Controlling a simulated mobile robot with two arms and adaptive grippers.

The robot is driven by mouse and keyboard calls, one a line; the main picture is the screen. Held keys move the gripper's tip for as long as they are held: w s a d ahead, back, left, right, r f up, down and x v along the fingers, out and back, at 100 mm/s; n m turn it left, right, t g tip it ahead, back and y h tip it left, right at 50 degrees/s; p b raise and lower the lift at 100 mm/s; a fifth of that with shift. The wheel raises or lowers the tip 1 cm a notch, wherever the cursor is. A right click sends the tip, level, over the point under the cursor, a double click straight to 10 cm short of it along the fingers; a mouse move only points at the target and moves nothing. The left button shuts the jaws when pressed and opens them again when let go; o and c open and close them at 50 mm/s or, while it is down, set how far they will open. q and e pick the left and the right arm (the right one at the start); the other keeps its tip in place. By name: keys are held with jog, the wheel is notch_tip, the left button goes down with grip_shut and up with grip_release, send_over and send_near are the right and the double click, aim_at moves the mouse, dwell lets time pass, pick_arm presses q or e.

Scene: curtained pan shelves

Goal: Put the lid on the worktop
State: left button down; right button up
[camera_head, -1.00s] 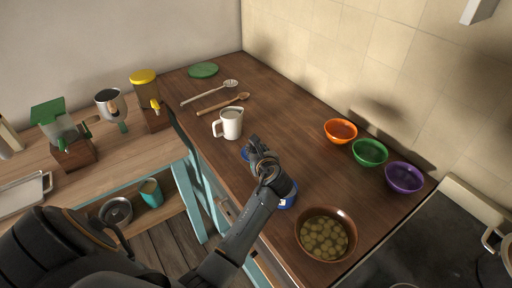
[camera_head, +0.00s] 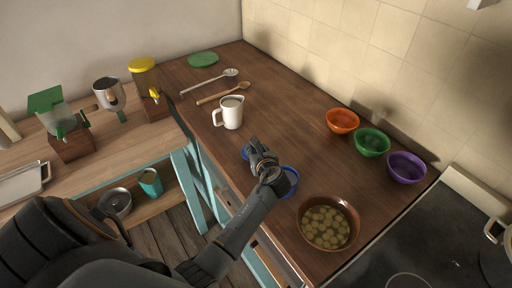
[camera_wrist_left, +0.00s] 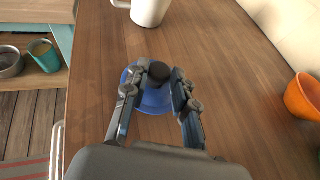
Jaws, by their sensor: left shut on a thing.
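The lid is a blue disc with a dark knob. In the left wrist view the lid (camera_wrist_left: 152,105) sits between the fingers of my left gripper (camera_wrist_left: 158,76), which is shut on the knob. In the head view only a blue edge of the lid (camera_head: 246,152) shows beside my left gripper (camera_head: 259,152). The lid is low over the brown worktop (camera_head: 292,118); I cannot tell whether it touches. A blue round container (camera_head: 292,177) is partly hidden behind the gripper. My right gripper is not in view.
A white mug (camera_head: 230,112) stands beyond the lid. A brown bowl of round pieces (camera_head: 328,222) is near the front. Orange (camera_head: 342,121), green (camera_head: 372,142) and purple (camera_head: 406,168) bowls line the wall side. The middle of the worktop is clear.

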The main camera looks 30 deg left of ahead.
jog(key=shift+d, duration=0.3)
pick_arm(q)
jog(key=shift+f, duration=0.2)
jog(key=shift+f, duration=0.5)
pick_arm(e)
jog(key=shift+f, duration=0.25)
pick_arm(q)
jog(key=shift+f+b, duration=0.3)
jog(key=shift+b, duration=0.05)
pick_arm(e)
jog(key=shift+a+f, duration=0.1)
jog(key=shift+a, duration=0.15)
pick_arm(q)
jog(key=c, duration=1)
grip_release()
jog(key=c, duration=0.4)
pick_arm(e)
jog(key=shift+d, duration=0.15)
